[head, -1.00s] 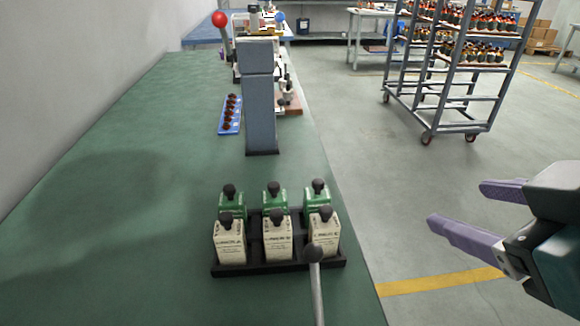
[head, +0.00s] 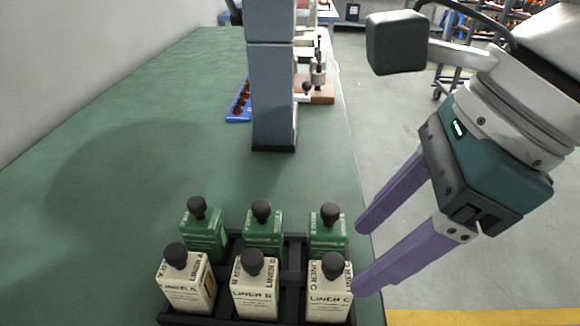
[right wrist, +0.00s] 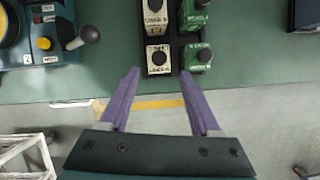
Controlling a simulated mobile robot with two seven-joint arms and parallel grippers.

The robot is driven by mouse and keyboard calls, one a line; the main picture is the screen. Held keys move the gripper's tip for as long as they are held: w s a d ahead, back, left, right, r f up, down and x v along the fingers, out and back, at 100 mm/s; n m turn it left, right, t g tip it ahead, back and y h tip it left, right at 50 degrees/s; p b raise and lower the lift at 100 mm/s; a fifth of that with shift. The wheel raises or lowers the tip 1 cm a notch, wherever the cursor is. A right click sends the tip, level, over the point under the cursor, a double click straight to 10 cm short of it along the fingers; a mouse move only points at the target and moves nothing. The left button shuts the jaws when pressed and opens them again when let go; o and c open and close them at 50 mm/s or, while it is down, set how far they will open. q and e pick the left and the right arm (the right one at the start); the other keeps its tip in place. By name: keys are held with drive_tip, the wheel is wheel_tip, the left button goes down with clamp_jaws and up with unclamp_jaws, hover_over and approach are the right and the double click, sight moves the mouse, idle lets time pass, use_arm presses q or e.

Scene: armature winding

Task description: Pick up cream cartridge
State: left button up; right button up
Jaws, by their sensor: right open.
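Three cream cartridges with black knobs stand upright in the front row of a black tray (head: 295,275). They are labelled LINER A (head: 187,284), LINER B (head: 255,288) and LINER C (head: 328,292). My right gripper (head: 360,258) is open and empty, just right of LINER C. In the right wrist view the open fingers (right wrist: 158,75) point at the tray's end, with the nearest cream cartridge (right wrist: 157,60) ahead between them. My left gripper is not in view.
Three green cartridges (head: 263,236) fill the tray's back row, close behind the cream ones. A grey post (head: 272,95) and a blue tray (head: 238,103) stand farther along the bench. A ball-topped lever (right wrist: 88,35) shows in the right wrist view. The left bench is clear.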

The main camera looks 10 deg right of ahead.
sight(318, 287)
drive_tip(key=x, duration=0.4)
drive_tip(key=shift+s+a, duration=0.1)
drive_tip(key=shift+s, duration=0.05)
drive_tip(key=x, duration=0.5)
drive_tip(key=shift+a+f+b, duration=0.15)
drive_tip(key=shift+a+b, duration=0.15)
drive_tip(key=shift+a, duration=0.05)
drive_tip(key=shift+c, duration=0.3)
clamp_jaws()
